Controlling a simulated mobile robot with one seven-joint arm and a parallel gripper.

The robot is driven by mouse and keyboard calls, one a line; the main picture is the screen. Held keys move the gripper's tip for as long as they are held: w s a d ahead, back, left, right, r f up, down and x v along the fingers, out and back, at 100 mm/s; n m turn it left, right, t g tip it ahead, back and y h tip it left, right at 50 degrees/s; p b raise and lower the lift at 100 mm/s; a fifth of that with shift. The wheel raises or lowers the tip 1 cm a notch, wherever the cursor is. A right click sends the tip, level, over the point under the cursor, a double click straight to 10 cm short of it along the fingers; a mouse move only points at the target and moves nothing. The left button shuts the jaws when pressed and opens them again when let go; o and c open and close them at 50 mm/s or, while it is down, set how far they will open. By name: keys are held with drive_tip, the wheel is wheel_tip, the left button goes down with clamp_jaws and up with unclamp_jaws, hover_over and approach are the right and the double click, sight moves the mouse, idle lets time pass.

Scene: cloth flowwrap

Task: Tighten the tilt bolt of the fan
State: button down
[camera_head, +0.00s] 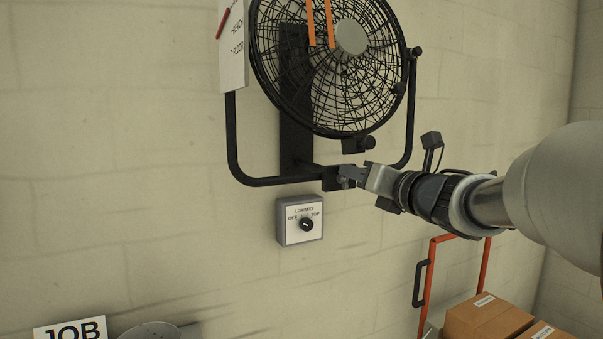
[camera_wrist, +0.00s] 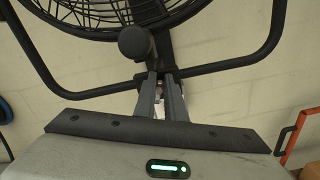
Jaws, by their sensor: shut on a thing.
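The black round fan (camera_head: 350,37) hangs in a U-shaped yoke on the wall; its lower cage also shows in the wrist view (camera_wrist: 100,18). A dark bracket (camera_head: 331,181) sits at the bottom middle of the yoke. My gripper (camera_head: 345,176) reaches in from the right, its fingertips at this bracket. In the wrist view my gripper (camera_wrist: 163,80) has its two fingers close together at the yoke's lower bar. It is shut on a small part there, seemingly the tilt bolt, which the fingers mostly hide.
A dark round knob (camera_head: 368,142) under the cage juts close above my gripper; it looms in the wrist view (camera_wrist: 135,42). A grey switch box (camera_head: 300,220) with a dial is on the wall below. An orange-framed cart with cardboard boxes (camera_head: 488,317) stands at lower right.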

wheel_tip(320, 180, down, 3)
drive_tip(key=m+p, duration=0.8)
drive_tip(key=m, duration=1.5)
drive_tip(key=shift+w+d+m, duration=0.1)
drive_tip(key=shift+m, duration=0.3)
drive_tip(key=shift+r, duration=0.1)
drive_tip(key=c, duration=1.9)
unclamp_jaws()
drive_tip(key=shift+d, duration=0.1)
